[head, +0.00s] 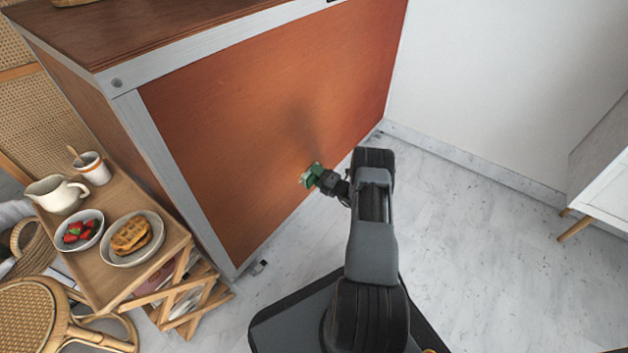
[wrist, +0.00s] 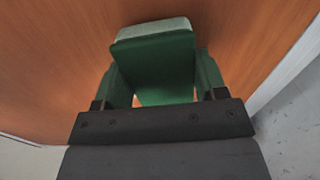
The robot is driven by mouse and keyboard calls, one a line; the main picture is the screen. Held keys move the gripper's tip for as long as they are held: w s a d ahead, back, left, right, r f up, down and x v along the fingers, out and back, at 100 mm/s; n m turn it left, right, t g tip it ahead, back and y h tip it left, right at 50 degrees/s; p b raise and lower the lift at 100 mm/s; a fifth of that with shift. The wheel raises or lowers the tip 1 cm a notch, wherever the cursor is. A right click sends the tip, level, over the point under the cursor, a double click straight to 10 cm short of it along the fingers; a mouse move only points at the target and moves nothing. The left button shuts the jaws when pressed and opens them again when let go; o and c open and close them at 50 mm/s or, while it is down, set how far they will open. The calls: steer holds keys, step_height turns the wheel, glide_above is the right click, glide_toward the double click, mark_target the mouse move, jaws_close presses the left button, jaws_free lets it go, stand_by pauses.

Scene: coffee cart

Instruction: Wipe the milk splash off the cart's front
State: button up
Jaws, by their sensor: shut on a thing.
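The cart's front (head: 250,110) is a brown-orange wood panel in a grey metal frame. It also fills most of the wrist view (wrist: 50,70). My gripper (head: 315,174) is at the panel's lower right part. It is shut on a green sponge (head: 305,179) with a pale layer on its far side. In the wrist view the sponge (wrist: 153,62) sits between the green fingers of my gripper (wrist: 155,80), pale side toward the panel. I cannot tell whether it touches the panel. I see no milk splash in either view; the sponge and gripper hide part of the panel.
A wooden side table (head: 110,190) at the left holds a cream jug (head: 56,193), a cup, a bowl of strawberries and a plate of waffles. A rattan stool (head: 40,315) stands in front. A white cabinet (head: 600,170) is at the right. The floor between is clear.

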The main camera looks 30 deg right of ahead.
mark_target(312, 182)
steer(key=shift+w+d, duration=0.2)
steer(key=shift+d, duration=0.15)
steer(key=shift+s+a+r+p, duration=0.1)
steer(key=shift+s+a+p, duration=0.1)
steer(key=shift+a+p, duration=0.25)
steer(key=shift+s+a+p, duration=0.15)
steer(key=shift+a+p, duration=0.05)
steer(key=shift+a, duration=0.3)
steer(key=shift+s+a+p, duration=0.2)
steer(key=shift+s+a, duration=0.05)
steer(key=shift+a, duration=0.25)
steer(key=shift+s+a+p, duration=0.2)
steer(key=shift+s+a, duration=0.05)
steer(key=shift+a, duration=0.25)
steer(key=shift+s+a+p, duration=0.45)
steer(key=shift+s+a, duration=0.05)
steer(key=shift+a, duration=0.4)
steer(key=shift+s+a+p, duration=0.4)
steer(key=shift+s+a, duration=0.05)
steer(key=shift+a, duration=0.4)
